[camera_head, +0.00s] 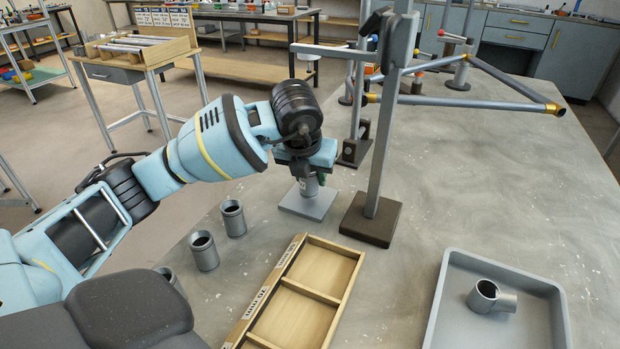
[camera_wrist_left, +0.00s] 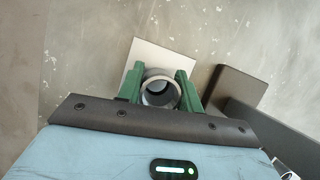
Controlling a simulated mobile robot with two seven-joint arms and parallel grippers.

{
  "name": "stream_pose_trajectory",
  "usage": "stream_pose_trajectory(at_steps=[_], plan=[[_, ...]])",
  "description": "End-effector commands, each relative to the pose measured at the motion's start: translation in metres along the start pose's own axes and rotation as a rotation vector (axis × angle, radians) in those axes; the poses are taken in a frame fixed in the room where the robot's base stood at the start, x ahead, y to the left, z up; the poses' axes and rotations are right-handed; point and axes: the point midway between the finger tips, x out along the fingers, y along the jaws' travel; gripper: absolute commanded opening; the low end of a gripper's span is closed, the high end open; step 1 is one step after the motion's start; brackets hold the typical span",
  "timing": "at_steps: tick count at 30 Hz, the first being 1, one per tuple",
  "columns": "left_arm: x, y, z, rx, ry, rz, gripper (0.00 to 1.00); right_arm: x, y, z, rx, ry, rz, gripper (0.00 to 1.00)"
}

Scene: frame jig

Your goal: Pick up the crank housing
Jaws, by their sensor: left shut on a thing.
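The crank housing, seemingly the grey hollow cylinder in my left gripper (camera_head: 308,170), stands upright over a square grey plate (camera_head: 308,205). In the left wrist view the green fingers are shut on opposite sides of this crank housing (camera_wrist_left: 160,92), and its open round top faces the camera. The plate (camera_wrist_left: 150,52) shows beneath it. In the head view the gripper and wrist hide most of the housing. Whether its foot touches the plate I cannot tell. My right gripper is not in view.
Grey sleeves (camera_head: 232,218) stand at left. A wooden divided box (camera_head: 350,252) and a grey tray (camera_head: 437,300) holding a branched fitting (camera_head: 490,297) are nearer.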

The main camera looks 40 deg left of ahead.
Motion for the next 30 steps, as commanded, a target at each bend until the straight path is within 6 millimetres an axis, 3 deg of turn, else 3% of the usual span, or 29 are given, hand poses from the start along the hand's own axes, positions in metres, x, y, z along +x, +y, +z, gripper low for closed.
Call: stream_pose_trajectory(at_steps=[5, 21, 30], plan=[[-0.025, -0.001, 0.011, -0.001, -0.004, -0.004, 0.06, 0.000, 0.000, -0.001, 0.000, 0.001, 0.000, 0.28], [-0.067, 0.000, -0.101, 0.005, -0.001, -0.002, 0.06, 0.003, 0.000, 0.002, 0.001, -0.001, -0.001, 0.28], [-0.087, 0.000, -0.145, 0.002, -0.002, -0.002, 0.06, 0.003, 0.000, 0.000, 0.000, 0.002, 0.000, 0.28]])
